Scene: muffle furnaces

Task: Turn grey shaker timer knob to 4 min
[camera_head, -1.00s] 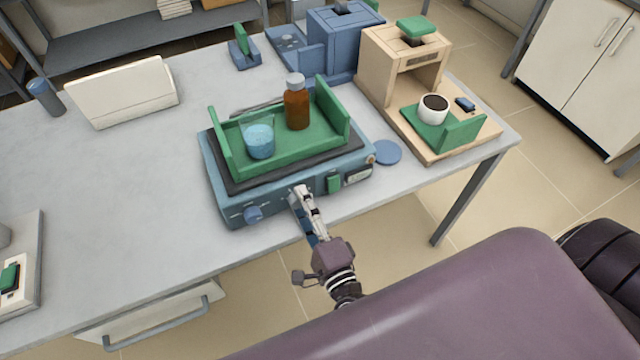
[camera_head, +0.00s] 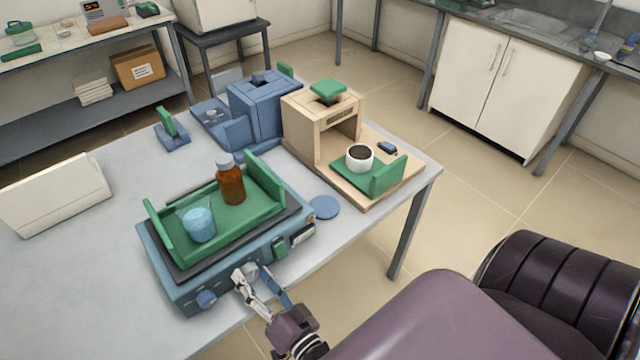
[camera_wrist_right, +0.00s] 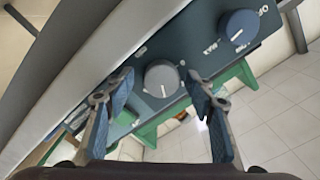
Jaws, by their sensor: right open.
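The shaker (camera_head: 180,290) is a blue-grey box on the table with a green tray (camera_head: 237,205) on top. On its front panel are a blue knob (camera_head: 206,298) and a grey knob (camera_head: 252,269). The right wrist view shows the grey knob (camera_wrist_right: 162,79) with a white pointer line, and the blue knob (camera_wrist_right: 238,25) beyond it. My right gripper (camera_head: 261,278) is at the front panel. It is open, with its fingertips (camera_wrist_right: 160,82) on either side of the grey knob and gaps on both sides. I cannot tell the depth exactly. My left gripper is not in view.
The tray holds a beaker with blue liquid (camera_head: 199,225) and a brown bottle (camera_head: 231,183). A blue disc (camera_head: 324,207) lies beside the shaker. A wooden stand with a cup (camera_head: 359,158) is farther right. The table's front edge is close below the shaker.

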